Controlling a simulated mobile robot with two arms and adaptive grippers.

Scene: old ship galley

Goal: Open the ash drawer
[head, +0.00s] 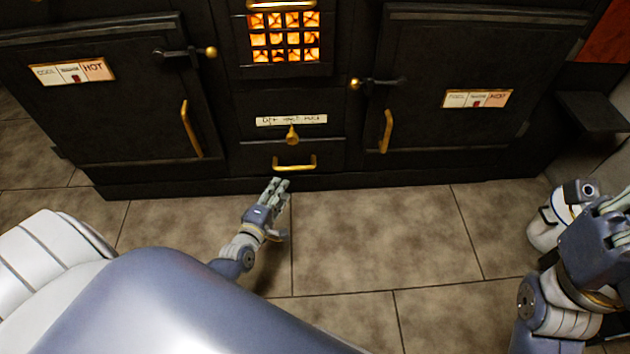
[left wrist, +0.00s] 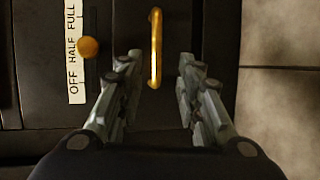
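The ash drawer (head: 262,158) is a low black panel at the bottom middle of the stove, with a brass bar handle (head: 294,164). It looks shut, flush with the stove front. In the left wrist view the handle (left wrist: 155,48) lies ahead, between the lines of my two fingers. My left gripper (head: 279,184) is just below and in front of the handle in the head view; its fingers (left wrist: 160,75) are apart with nothing between them. My right gripper (head: 612,205) is at the right edge, partly cut off, away from the stove; its fingertips are unclear.
Above the drawer is a brass knob (head: 292,135) under a white label (head: 291,120). A glowing grate (head: 284,38) is higher up. Oven doors with brass handles (head: 191,129) (head: 387,131) flank the drawer. The tiled floor (head: 375,235) in front is clear.

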